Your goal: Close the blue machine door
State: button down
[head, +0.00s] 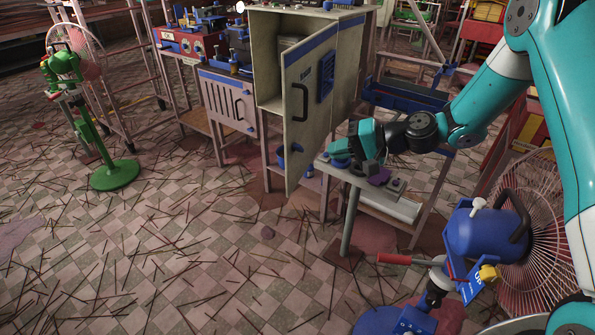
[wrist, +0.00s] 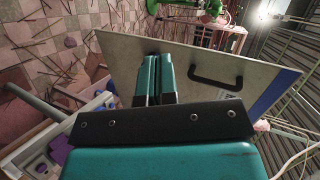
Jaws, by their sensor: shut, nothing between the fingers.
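The machine door (head: 309,118) is a pale grey panel with blue trim, a blue vent and a black handle (head: 300,103). It stands partly open in the head view, and the inside of the machine (head: 270,75) shows to its left. My gripper (head: 333,155) is shut and empty, to the right of the door's lower part, on its handle side. In the wrist view the door (wrist: 205,60) spans the space beyond my shut teal fingers (wrist: 153,55), with the handle right of them. I cannot tell whether the fingertips touch the panel.
A small table (head: 410,210) with parts on it stands under my gripper. A blue-motored fan (head: 490,235) stands at the lower right, and a green fan (head: 110,172) at the left. The floor left of the door is open, strewn with thin sticks.

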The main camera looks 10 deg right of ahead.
jog(key=w+d+f+m+t+b, duration=0.1)
jog(key=w+d+f+m+t, duration=0.1)
jog(key=w+d+f+m, duration=0.3)
jog(key=n, duration=0.2)
send_near(288, 158)
jog(key=shift+x, duration=3.55)
jog(key=shift+a, duration=0.15)
